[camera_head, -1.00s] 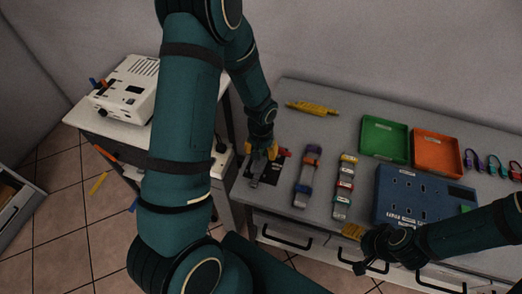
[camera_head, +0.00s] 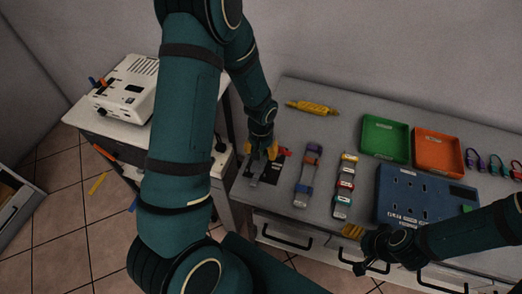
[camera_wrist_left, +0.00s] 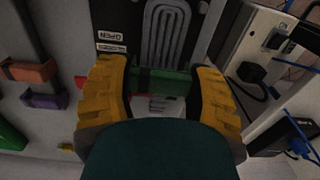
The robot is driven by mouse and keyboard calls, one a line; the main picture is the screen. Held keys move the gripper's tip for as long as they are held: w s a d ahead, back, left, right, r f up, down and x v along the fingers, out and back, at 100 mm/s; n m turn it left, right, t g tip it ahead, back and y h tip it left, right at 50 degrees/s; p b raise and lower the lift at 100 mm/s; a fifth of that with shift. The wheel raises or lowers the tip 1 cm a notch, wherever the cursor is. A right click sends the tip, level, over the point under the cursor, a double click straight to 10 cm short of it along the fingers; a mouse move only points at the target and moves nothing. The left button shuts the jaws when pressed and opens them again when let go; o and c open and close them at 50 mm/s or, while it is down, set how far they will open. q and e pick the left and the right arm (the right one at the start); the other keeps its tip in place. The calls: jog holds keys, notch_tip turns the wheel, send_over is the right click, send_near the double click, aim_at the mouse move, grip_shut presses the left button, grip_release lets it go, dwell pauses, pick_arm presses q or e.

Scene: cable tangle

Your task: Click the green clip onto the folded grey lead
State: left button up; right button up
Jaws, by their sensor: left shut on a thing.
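The green clip (camera_wrist_left: 165,83) is between the yellow fingers of my left gripper (camera_wrist_left: 163,90) in the left wrist view. The gripper is shut on it. The folded grey lead (camera_wrist_left: 166,35) lies in parallel loops on a black board, just beyond the clip; whether they touch is unclear. In the head view my left gripper (camera_head: 263,153) is over the board (camera_head: 262,171) at the table's left end, and the clip is hidden there. My right gripper (camera_head: 357,250) is by the table's front edge, far from the lead; its opening is unclear.
Two strapped grey bundles (camera_head: 307,175) (camera_head: 345,186) lie right of the board. A green tray (camera_head: 384,139), an orange tray (camera_head: 438,152) and a blue socket panel (camera_head: 412,195) stand further right. A white device (camera_head: 127,88) sits on the left side table.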

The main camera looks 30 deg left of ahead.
pick_arm(q)
jog(key=shift+f, duration=0.2)
jog(key=shift+f+b, duration=0.35)
jog(key=shift+b, duration=0.2)
jog(key=shift+f+b, duration=0.65)
dwell(0.7)
jog(key=o, duration=1.2)
jog(key=shift+r+p, duration=0.85)
jog(key=shift+r, duration=0.3)
jog(key=shift+r+p, duration=0.65)
jog(key=shift+r, duration=0.3)
jog(key=shift+r+p, duration=0.95)
jog(key=shift+r, duration=0.45)
